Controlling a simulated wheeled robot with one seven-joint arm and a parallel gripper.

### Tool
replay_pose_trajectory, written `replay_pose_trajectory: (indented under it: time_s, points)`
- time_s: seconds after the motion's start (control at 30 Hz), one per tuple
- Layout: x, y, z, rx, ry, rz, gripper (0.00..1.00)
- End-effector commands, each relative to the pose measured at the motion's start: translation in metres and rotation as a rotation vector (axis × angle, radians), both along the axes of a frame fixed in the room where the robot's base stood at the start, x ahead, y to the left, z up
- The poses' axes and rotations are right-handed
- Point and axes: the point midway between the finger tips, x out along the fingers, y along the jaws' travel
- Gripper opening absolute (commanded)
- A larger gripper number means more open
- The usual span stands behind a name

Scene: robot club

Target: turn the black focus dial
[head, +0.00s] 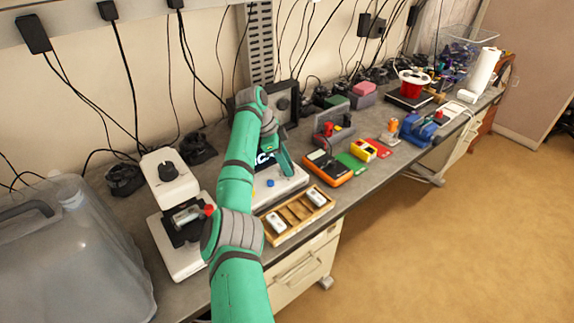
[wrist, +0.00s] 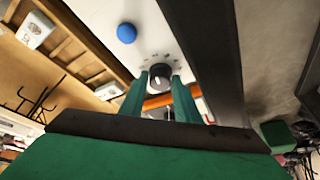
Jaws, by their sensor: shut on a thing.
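The black focus dial (wrist: 160,76) has a white pointer line and sits among small tick marks on the white base (wrist: 152,38) of a device, near a round blue button (wrist: 126,33). My gripper (wrist: 160,82) has one green finger on each side of the dial and is shut on it. In the head view my gripper (head: 284,161) is low over the same white base (head: 287,188), and the blue button (head: 270,183) shows in front. The dial itself is hidden there by my gripper and arm.
A wooden tray (head: 286,230) with white pieces lies in front of the base. An orange meter (head: 339,176) stands to the right. A dark post (wrist: 208,50) rises close beside the fingers.

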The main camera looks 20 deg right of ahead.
Motion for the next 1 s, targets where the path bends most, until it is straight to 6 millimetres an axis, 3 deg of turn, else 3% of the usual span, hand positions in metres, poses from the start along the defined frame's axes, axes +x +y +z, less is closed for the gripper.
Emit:
replay_pose_trajectory:
  time_s: [0.2, 0.23, 0.3, 1.0]
  points:
    - [-0.0046, -0.0029, -0.0022, -0.001, 0.014, -0.009, 0.07]
    - [-0.0045, -0.003, -0.0023, -0.001, 0.014, -0.009, 0.36]
    - [-0.004, -0.0028, -0.0021, -0.001, 0.012, -0.008, 0.47]
    - [-0.0017, -0.003, -0.0007, 0.001, 0.004, -0.003, 0.47]
